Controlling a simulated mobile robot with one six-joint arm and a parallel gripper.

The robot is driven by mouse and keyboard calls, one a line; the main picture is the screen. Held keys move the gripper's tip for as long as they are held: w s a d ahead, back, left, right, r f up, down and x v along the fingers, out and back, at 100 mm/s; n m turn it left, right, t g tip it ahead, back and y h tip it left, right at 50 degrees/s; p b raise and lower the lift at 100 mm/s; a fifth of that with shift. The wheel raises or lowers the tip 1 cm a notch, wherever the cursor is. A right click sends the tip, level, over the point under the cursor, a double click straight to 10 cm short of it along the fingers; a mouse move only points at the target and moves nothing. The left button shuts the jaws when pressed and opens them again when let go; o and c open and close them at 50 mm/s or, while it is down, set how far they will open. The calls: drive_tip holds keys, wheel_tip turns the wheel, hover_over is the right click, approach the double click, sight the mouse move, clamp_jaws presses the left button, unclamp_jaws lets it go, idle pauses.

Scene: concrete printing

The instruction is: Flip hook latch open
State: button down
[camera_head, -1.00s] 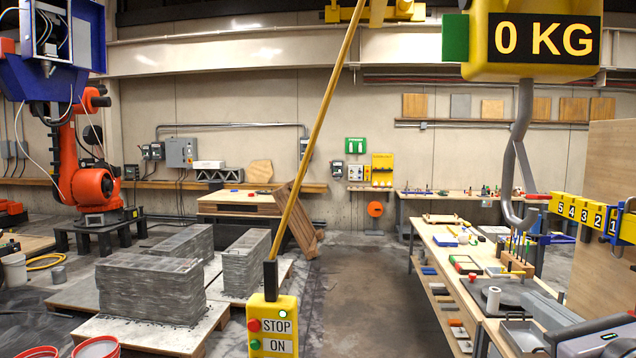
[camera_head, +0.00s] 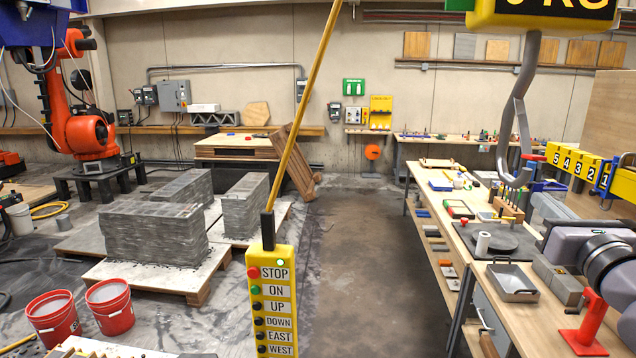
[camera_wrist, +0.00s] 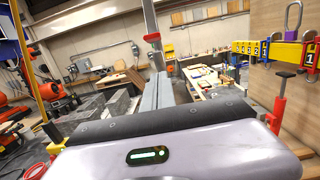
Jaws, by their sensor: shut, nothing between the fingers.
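The grey crane hook (camera_head: 515,112) hangs below the yellow scale (camera_head: 545,12) at the upper right of the head view. A small red latch piece (camera_head: 534,157) shows at the hook's right, above its lower curve. In the wrist view the hook (camera_wrist: 150,18) hangs ahead, with the red piece (camera_wrist: 152,37) beside it. My gripper (camera_head: 537,198) comes in from the right, with its tip close to the hook's lower curve; contact cannot be told. In the wrist view my gripper (camera_wrist: 160,78) has its grey fingers together, with nothing visible between them.
A yellow numbered rack (camera_head: 575,163) stands close to the right of the hook. The workbench (camera_head: 440,225) with tools and a grey tray (camera_head: 513,283) lies below. A yellow control pendant (camera_head: 270,300) hangs at centre. The floor between bench and pallets is clear.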

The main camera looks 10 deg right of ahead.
drive_tip(key=w, duration=0.1)
drive_tip(key=w+r, duration=0.1)
drive_tip(key=w+p, duration=0.1)
drive_tip(key=shift+d+r, duration=0.2)
drive_tip(key=shift+d, duration=0.15)
wheel_tip(320, 180, up, 2)
drive_tip(key=shift+r+p, duration=0.2)
drive_tip(key=shift+p, duration=0.5)
drive_tip(key=shift+r, duration=0.25)
drive_tip(key=shift+w, duration=0.1)
drive_tip(key=shift+r, duration=0.1)
